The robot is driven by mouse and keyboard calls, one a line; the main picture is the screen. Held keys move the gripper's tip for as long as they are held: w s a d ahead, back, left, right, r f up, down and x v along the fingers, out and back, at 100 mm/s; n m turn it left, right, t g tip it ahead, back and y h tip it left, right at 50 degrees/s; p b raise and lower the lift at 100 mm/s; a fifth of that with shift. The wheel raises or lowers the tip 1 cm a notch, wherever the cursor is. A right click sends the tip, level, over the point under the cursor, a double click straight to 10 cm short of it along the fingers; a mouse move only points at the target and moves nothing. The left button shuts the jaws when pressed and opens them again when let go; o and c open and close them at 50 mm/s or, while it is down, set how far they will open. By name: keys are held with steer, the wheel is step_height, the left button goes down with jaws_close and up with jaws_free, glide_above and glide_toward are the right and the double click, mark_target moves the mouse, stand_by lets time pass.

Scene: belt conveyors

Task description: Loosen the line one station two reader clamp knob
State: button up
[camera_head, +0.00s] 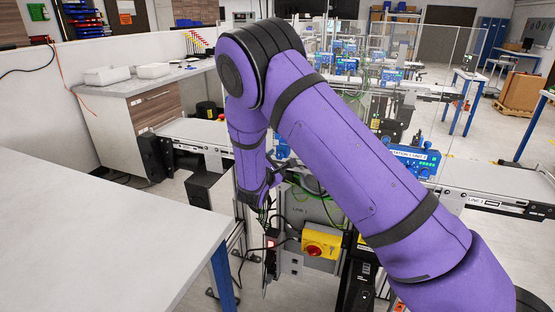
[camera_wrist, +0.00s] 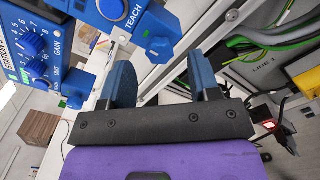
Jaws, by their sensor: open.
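A blue winged knob (camera_wrist: 158,49) sits below the TEACH box; a second blue knob (camera_wrist: 77,88) is farther left. I cannot tell for sure which is the reader clamp knob. My gripper (camera_wrist: 163,66) is open and empty, its two blue fingers apart; the winged knob appears between and just beyond the tips. In the head view my gripper (camera_head: 264,216) is small and dark, and my arm hides the boxes behind it.
A red-lit device (camera_wrist: 270,125) and green cables (camera_wrist: 270,48) are at the wrist view's right. In the head view, a yellow-and-red switch (camera_head: 321,243) is beside my gripper. A white table (camera_head: 95,235) stands left; conveyor belts (camera_head: 490,180) run behind my arm.

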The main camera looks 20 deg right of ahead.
steer(key=shift+x, duration=1.1)
steer(key=c, duration=0.9)
